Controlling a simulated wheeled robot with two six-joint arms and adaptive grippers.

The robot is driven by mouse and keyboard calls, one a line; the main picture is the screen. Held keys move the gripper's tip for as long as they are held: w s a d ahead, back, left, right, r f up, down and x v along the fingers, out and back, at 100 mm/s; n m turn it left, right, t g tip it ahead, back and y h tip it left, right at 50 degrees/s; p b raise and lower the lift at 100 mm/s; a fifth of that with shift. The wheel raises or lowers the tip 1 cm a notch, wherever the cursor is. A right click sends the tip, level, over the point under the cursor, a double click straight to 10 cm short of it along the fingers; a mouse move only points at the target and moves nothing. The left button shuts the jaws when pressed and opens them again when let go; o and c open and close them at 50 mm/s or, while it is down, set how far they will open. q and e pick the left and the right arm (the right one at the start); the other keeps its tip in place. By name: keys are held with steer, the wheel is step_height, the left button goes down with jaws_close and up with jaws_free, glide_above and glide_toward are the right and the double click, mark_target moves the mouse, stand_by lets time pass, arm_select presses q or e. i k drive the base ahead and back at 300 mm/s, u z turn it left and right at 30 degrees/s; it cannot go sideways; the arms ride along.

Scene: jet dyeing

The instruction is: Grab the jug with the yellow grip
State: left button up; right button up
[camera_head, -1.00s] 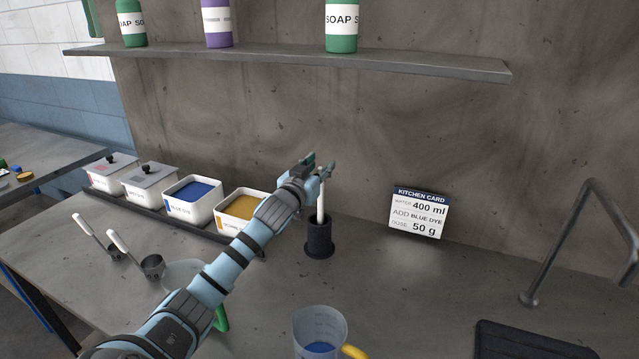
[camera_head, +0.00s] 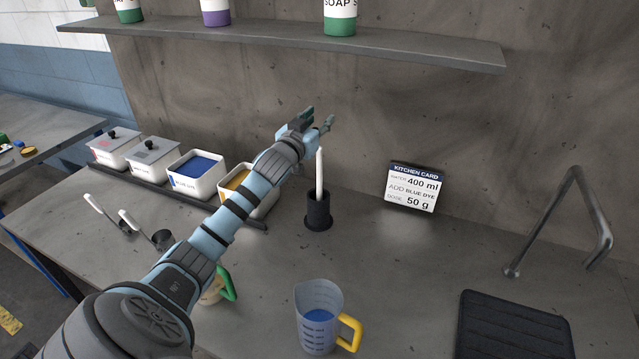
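The jug with the yellow grip (camera_head: 319,319) stands upright on the counter at the bottom middle, with blue liquid in it. Its yellow grip (camera_head: 350,332) points right. My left gripper (camera_head: 318,118) is raised well behind and above the jug, just above the white stick (camera_head: 319,172) that stands in a black holder (camera_head: 318,211). Its fingers are spread apart, with nothing between them. A second jug with a green grip (camera_head: 229,284) is mostly hidden behind my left arm. My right gripper is not in view.
A rack of tubs stands at the left, with a blue dye tub (camera_head: 197,175) and a yellow one (camera_head: 239,184). A kitchen card (camera_head: 414,188) leans at the back. A black mat (camera_head: 513,330) and a metal tap (camera_head: 560,220) are at right.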

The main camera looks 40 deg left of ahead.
mark_target(320, 314)
steer(key=k, duration=1)
